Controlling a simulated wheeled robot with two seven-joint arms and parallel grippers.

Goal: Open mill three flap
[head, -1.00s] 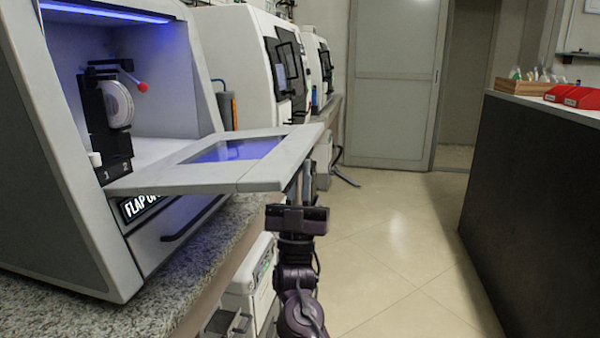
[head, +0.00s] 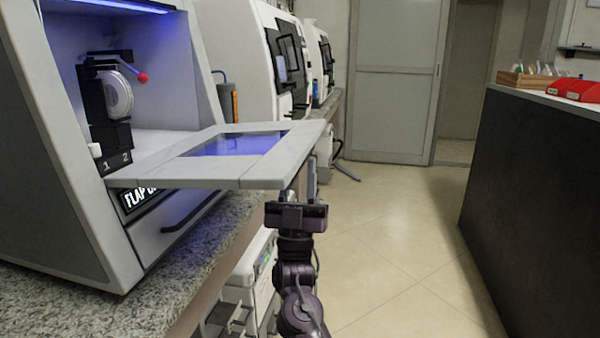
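The nearest mill (head: 70,190) is a grey cabinet on the left with a blue-lit inside. Its flap (head: 255,172), a pale panel with a dark window, is swung down and stands out almost level from the front. A partly hidden sign reading "FLAP O..." (head: 138,200) shows under it. I cannot read a mill number. My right gripper (head: 297,212) is just below the flap's outer right part, at the end of my dark arm. Its fingertips are not clear, so I cannot tell open from shut, or whether it touches the flap. My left gripper is not in view.
Inside the mill is a black holder with a white disc (head: 117,95) and a red-tipped lever. More white machines (head: 245,60) line the speckled counter (head: 60,300) behind. A dark counter (head: 540,200) with red boxes is on the right. The tiled floor (head: 400,230) between is clear.

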